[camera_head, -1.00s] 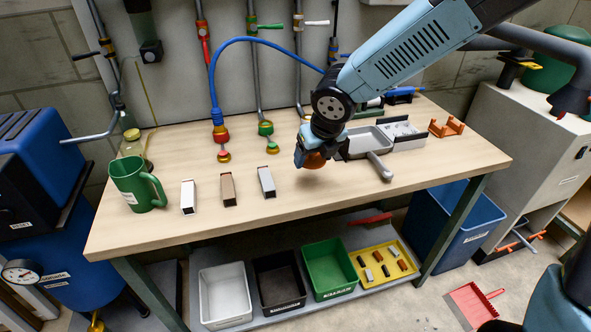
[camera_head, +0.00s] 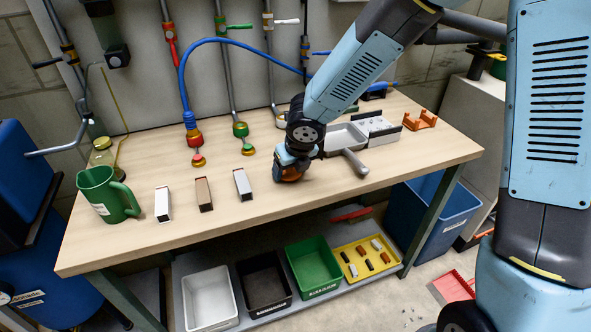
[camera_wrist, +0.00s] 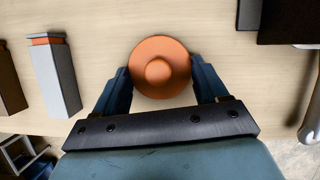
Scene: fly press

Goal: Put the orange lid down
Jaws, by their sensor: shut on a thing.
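The orange lid (camera_wrist: 160,66) is round with a raised knob in its middle. In the wrist view it sits between the two fingers of my gripper (camera_wrist: 160,88), which is shut on it. In the head view the lid (camera_head: 289,174) shows partly under my gripper (camera_head: 287,172), low at the tabletop (camera_head: 235,215), right of the white and brown blocks. Whether its underside touches the wood cannot be told, as my gripper hides part of it.
A grey tray (camera_head: 346,138) with a handle stands close on the right. White (camera_head: 162,205), brown (camera_head: 203,194) and silver (camera_head: 243,184) upright blocks and a green jug (camera_head: 107,194) stand to the left. The wood in front is clear. Bins sit on the shelf below.

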